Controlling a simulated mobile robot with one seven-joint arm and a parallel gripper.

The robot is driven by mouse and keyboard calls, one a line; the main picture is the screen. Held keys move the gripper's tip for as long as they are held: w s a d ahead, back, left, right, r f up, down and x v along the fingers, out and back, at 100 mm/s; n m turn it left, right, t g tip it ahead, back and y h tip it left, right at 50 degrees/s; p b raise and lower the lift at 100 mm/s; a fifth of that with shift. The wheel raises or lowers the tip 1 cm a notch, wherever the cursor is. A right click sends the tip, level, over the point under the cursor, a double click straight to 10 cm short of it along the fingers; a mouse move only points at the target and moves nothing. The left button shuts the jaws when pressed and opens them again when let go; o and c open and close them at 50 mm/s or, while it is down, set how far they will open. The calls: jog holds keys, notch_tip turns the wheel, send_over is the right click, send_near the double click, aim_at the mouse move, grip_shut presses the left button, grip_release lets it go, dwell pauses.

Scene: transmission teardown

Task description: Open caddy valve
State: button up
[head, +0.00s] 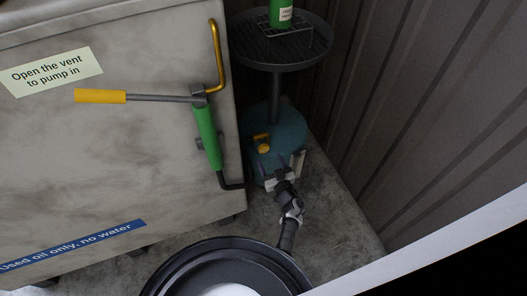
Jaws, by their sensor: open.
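The caddy is a teal drum (288,127) on the floor in the back corner, with a wide dark pan (262,54) above it. A yellow valve handle (263,148) sits on the drum's front side, with a short yellow part lying sideways at its upper left. My gripper (284,165) is open and empty in front of the drum, just below and to the right of the valve. It looks apart from the handle, but I cannot tell the depth gap. The gripper and wrist hide the drum's lower right part.
A large grey tank (130,160) stands close on the left. Its green hand pump (208,135) has a yellow-gripped lever and a bent spout. A green bottle (281,12) stands on the pan's grid. A ribbed wall (400,100) closes the right. Some floor (335,215) is clear.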

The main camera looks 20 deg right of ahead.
jog(key=shift+w+a+b, duration=0.1)
jog(key=shift+w+b, duration=1.4)
jog(key=shift+w, duration=2.05)
jog(key=c, duration=1)
